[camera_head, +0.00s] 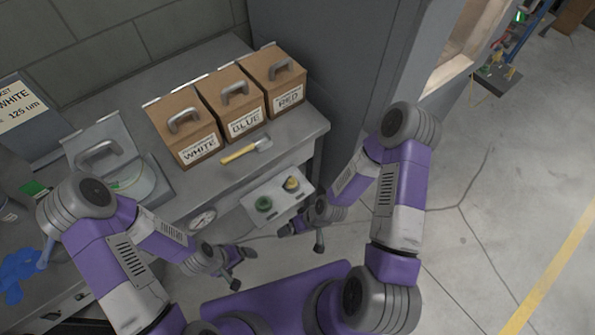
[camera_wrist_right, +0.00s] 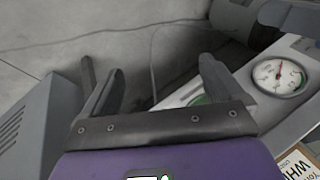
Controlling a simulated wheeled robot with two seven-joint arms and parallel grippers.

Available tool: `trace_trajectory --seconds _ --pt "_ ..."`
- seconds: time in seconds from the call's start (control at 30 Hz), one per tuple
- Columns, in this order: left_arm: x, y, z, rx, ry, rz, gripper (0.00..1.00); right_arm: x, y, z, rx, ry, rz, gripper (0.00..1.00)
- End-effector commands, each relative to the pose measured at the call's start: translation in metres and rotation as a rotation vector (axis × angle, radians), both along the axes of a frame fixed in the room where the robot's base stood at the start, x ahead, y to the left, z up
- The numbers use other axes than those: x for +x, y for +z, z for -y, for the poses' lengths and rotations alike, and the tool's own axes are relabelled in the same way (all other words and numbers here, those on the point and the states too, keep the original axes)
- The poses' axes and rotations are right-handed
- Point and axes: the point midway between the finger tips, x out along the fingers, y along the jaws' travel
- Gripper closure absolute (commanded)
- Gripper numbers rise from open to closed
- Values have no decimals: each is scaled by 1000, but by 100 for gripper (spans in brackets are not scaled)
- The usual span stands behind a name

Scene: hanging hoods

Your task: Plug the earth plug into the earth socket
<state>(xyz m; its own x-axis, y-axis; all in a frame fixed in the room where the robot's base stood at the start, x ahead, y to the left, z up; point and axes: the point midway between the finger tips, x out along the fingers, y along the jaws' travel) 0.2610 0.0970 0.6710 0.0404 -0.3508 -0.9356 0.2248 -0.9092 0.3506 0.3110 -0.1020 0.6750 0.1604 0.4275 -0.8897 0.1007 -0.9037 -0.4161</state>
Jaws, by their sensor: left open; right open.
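A pale panel (camera_head: 278,198) on the front of the workbench carries a green round fitting (camera_head: 263,203) and a yellow-topped fitting (camera_head: 291,183). I cannot tell which of these, if any, is the earth plug or the earth socket. My right gripper (camera_head: 300,240) is open and empty, just in front of the panel's lower right side. In the right wrist view, its spread fingers (camera_wrist_right: 162,88) have nothing between them, and a bit of green (camera_wrist_right: 203,99) shows beside one finger, mostly hidden. My left gripper (camera_head: 241,268) is open and empty, lower left of the panel.
A round gauge (camera_head: 203,218) sits left of the panel and shows in the right wrist view (camera_wrist_right: 278,76). White, blue and red labelled boxes (camera_head: 239,95) and a yellow-handled tool (camera_head: 245,151) stand on the bench. A grey cabinet (camera_head: 345,60) rises behind.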

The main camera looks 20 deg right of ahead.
Motion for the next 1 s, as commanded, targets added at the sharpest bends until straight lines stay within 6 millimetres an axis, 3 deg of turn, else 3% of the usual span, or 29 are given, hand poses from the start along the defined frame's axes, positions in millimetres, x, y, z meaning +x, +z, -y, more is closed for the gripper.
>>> trace_trajectory --seconds 0.03,0.2,0.43,0.57,1.0 --pt "0 23 0 -1 -1 1 0 19 25 9 2 59 87 0" --pt "0 57 0 -1 -1 1 0 73 70 37 -53 296 374 0" --pt "0 77 0 0 0 0 0 111 102 73 -164 480 593 0" --pt "0 71 0 0 0 0 0 119 97 73 -183 510 624 0" --pt "0 30 0 0 0 0 0 155 35 39 -182 511 623 0"
